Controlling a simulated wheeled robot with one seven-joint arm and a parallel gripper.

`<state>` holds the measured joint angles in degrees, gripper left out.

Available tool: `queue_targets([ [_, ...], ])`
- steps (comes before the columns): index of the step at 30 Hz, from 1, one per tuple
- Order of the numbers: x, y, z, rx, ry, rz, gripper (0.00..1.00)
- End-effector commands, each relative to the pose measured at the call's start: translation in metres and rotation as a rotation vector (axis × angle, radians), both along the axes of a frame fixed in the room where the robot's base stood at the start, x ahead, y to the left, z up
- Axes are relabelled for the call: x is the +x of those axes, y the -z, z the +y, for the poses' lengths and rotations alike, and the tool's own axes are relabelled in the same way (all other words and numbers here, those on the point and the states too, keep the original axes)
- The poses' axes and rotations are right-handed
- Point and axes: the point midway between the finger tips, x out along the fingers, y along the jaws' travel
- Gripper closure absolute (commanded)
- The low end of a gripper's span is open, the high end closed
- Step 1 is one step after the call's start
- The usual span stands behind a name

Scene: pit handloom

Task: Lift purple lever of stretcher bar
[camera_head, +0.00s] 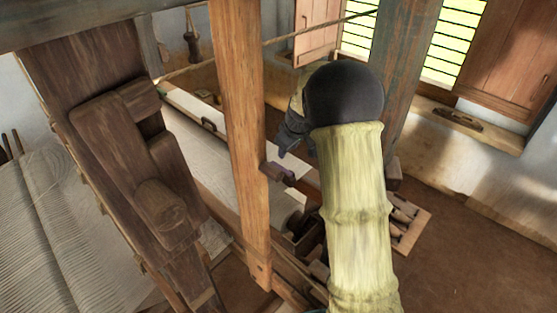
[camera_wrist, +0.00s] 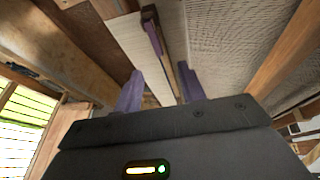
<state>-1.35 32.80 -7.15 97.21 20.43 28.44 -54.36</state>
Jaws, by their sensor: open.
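In the wrist view, a narrow wooden bar with a dark purple piece (camera_wrist: 152,28) runs from the top middle down between my fingers. It looks like the stretcher bar with its purple lever, though I cannot tell where the lever ends. My gripper (camera_wrist: 161,84) is open, with one purple-grey finger on each side of the bar's line. I see no clear contact. In the head view, my gripper (camera_head: 284,150) is small and partly hidden behind my arm. A dark purple-brown block (camera_head: 278,172) shows just below it, beside the upright post; I cannot tell whether it is the lever.
An upright wooden post (camera_head: 240,140) stands close left of my gripper. A heavy loom frame with a carved block (camera_head: 130,165) fills the left. Pale cloth (camera_head: 200,135) stretches behind the post. A slatted wooden piece (camera_head: 408,225) lies lower right. Brown floor (camera_head: 470,250) is open at right.

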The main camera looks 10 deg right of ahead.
Motion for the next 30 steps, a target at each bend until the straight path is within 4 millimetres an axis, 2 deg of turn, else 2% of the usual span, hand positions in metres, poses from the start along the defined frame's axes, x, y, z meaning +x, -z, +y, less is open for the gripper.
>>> queue_targets([
  [1,0.012,-0.002,0.000,-0.009,-0.026,-0.011,0.60],
  [4,0.023,-0.002,-0.001,-0.019,-0.059,-0.022,0.60],
  [17,0.025,0.003,0.000,-0.021,-0.064,-0.025,0.60],
  [20,0.029,0.011,0.000,-0.021,-0.064,-0.025,0.60],
  [30,0.051,0.063,0.005,-0.021,-0.064,-0.024,0.60],
])
